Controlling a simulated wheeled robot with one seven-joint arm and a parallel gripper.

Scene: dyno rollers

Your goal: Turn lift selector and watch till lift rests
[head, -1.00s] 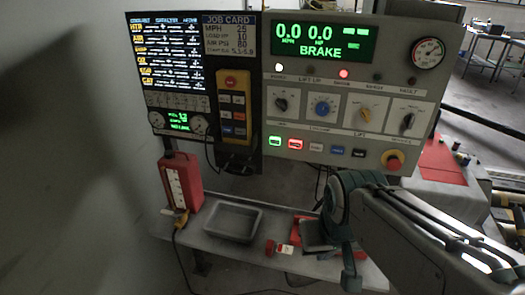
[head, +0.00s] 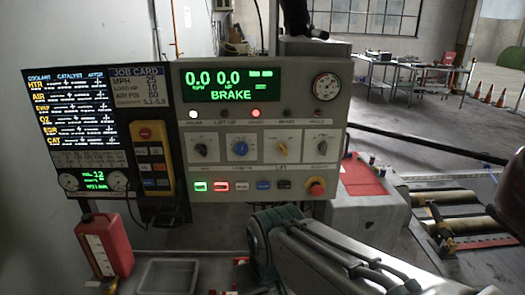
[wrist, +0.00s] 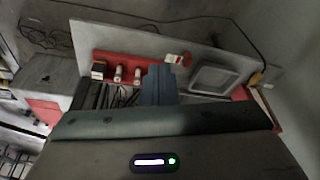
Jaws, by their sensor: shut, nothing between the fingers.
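The control panel (head: 330,120) stands upright in the head view. Its green display (head: 230,83) reads 0.0, 0.0 and BRAKE. Of its row of selectors, the yellow-pointer selector (head: 282,149) seems to have a LIFT label below it, though the print is blurred. A blue selector (head: 240,149) sits left of it. A white lamp (head: 194,114) and a red lamp (head: 256,113) are lit. In the wrist view my gripper (wrist: 158,72) is shut and empty, over the bench with red trays. It is away from the panel; in the head view only my arm shows.
The dyno rollers (head: 455,212) lie at right, beside a grey box with a red top (head: 362,178). A red jug (head: 104,245) and a grey tray (head: 168,276) are on the bench below the panel. A red emergency button (head: 316,186) is at the panel's lower right.

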